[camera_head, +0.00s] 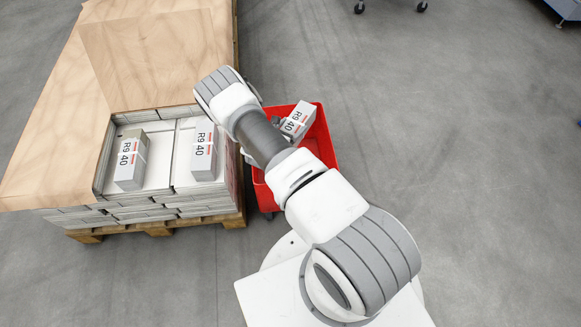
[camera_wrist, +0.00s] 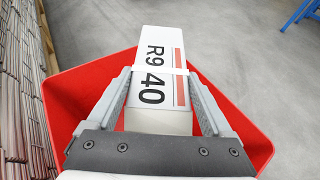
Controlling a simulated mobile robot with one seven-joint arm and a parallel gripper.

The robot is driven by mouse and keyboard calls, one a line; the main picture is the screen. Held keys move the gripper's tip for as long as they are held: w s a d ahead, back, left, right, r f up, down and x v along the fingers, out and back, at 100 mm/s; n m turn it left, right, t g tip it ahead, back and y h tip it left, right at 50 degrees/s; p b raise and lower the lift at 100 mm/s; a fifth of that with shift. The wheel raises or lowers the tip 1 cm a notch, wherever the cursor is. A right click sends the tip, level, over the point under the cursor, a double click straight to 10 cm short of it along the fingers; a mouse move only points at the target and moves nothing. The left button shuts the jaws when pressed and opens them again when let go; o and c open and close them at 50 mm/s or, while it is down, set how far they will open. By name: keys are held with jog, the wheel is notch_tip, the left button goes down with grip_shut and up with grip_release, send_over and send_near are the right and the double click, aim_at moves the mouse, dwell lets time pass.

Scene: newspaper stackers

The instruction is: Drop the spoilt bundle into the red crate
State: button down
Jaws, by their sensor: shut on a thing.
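A white bundle marked "R9 40" (camera_wrist: 160,70) with a strap around it is held between the fingers of my gripper (camera_wrist: 165,88). My gripper is shut on it. The red crate (camera_wrist: 80,98) lies below the bundle in the wrist view. In the head view the held bundle (camera_head: 299,117) shows over the red crate (camera_head: 326,143), near its far right part. My arm hides much of the crate and most of the gripper there. I cannot tell how high the bundle is above the crate floor.
A wooden pallet (camera_head: 160,228) on the left bears stacked newspapers, partly covered by a brown sheet (camera_head: 50,140). Two more "R9 40" bundles (camera_head: 131,160) (camera_head: 204,150) lie on the stack. The stack's edge (camera_wrist: 25,80) is close left of the crate. Grey floor (camera_head: 460,130) on the right is clear.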

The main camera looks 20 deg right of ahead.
jog(key=shift+w+f+b, duration=0.1)
jog(key=shift+f+b, duration=1.3)
jog(key=shift+f, duration=0.8)
jog(key=shift+c, duration=0.3)
grip_release()
jog(key=shift+o, duration=0.3)
jog(key=shift+a+f, duration=0.1)
jog(key=shift+f, duration=0.1)
jog(key=p+v, duration=0.4)
jog(key=v, duration=1.3)
jog(key=shift+r, duration=0.25)
jog(key=shift+r, duration=0.1)
